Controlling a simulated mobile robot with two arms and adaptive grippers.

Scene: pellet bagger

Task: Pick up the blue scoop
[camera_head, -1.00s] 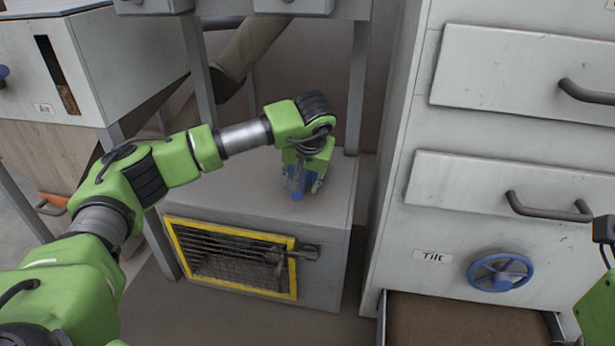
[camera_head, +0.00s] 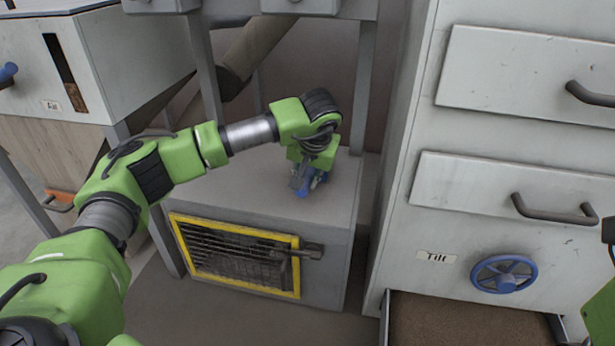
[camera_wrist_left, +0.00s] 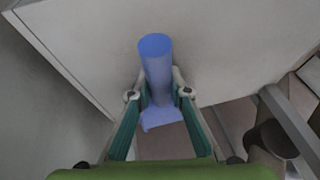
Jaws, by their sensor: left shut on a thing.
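The blue scoop (camera_head: 305,191) is at the top of the grey box with the yellow-framed grille, and my left gripper (camera_head: 308,182) reaches down over it from above. In the left wrist view the scoop (camera_wrist_left: 156,68) has a round blue handle and a flatter part below. The two fingers of the left gripper (camera_wrist_left: 159,90) are shut on it, one on each side. The gripper hides part of the scoop in the head view, and I cannot tell whether the scoop touches the box top. Part of my right arm shows at the right edge, but its gripper is out of view.
The grey box (camera_head: 235,165) has free room on its top to the left. Metal posts (camera_head: 362,90) stand behind it. To the right is a cabinet with drawers (camera_head: 500,190), a blue wheel (camera_head: 504,274) marked Tilt and an open tray of brown material (camera_head: 460,325).

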